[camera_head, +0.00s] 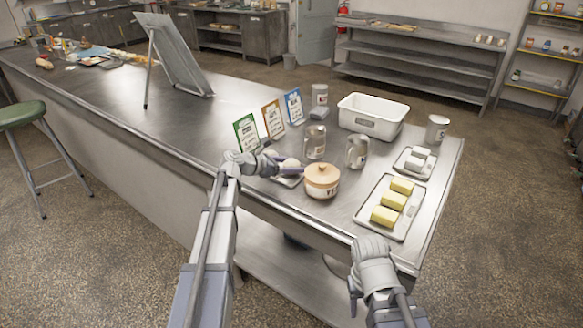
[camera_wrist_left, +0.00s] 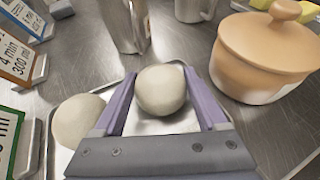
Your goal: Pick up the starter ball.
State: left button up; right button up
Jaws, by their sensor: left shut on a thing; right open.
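Two pale dough balls sit at a small metal tray (camera_wrist_left: 45,150) on the steel table. One ball (camera_wrist_left: 161,90) is between the purple fingers of my left gripper (camera_wrist_left: 159,74), which is shut on it. I cannot tell if this ball is clear of the tray. The other ball (camera_wrist_left: 77,121) lies to its left, outside the fingers. In the head view my left gripper (camera_head: 287,168) partly hides the balls and tray. My right gripper (camera_head: 354,290) is open and empty, in front of the table's near edge.
A lidded pot (camera_head: 321,181) stands close to the right of the tray. Metal canisters (camera_head: 315,141) and upright cards (camera_head: 246,133) stand behind. A tray with yellow blocks (camera_head: 405,228) and a white bin (camera_head: 371,116) are to the right.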

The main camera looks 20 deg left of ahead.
pick_arm(q)
jog(key=c, duration=0.5)
jog(key=shift+r, duration=0.1)
notch_tip(320, 180, up, 10)
jog(key=p, duration=1)
